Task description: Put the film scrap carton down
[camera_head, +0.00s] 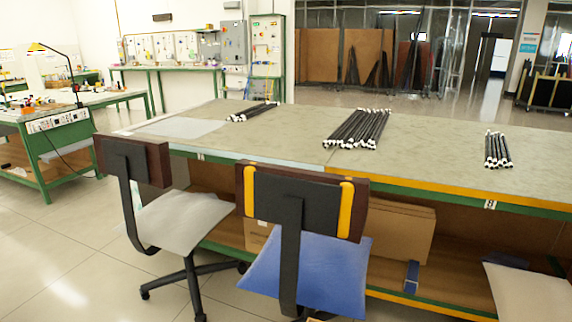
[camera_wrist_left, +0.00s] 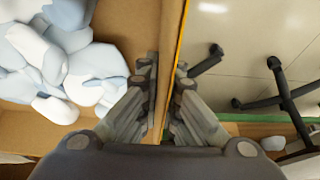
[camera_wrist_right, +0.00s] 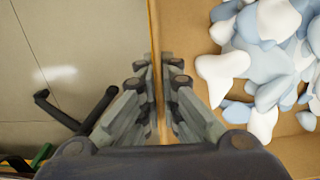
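The film scrap carton is an open brown box. Its wall (camera_wrist_left: 170,30) shows in the left wrist view and its opposite side (camera_wrist_right: 154,25) in the right wrist view. White and pale blue film scraps (camera_wrist_left: 60,65) lie inside; they also show in the right wrist view (camera_wrist_right: 262,60). My left gripper (camera_wrist_left: 166,78) has one finger on each side of a carton wall and is shut on it. My right gripper (camera_wrist_right: 156,70) grips the other wall in the same way. I cannot make out the carton or my grippers in the head view.
A long workbench (camera_head: 265,145) with bundles of black rods (camera_head: 358,128) stands ahead. A grey chair (camera_head: 178,218) and a blue chair (camera_head: 305,268) stand in front of it. Flat cardboard (camera_head: 400,232) leans on its lower shelf. Open floor (camera_head: 70,260) lies at the left.

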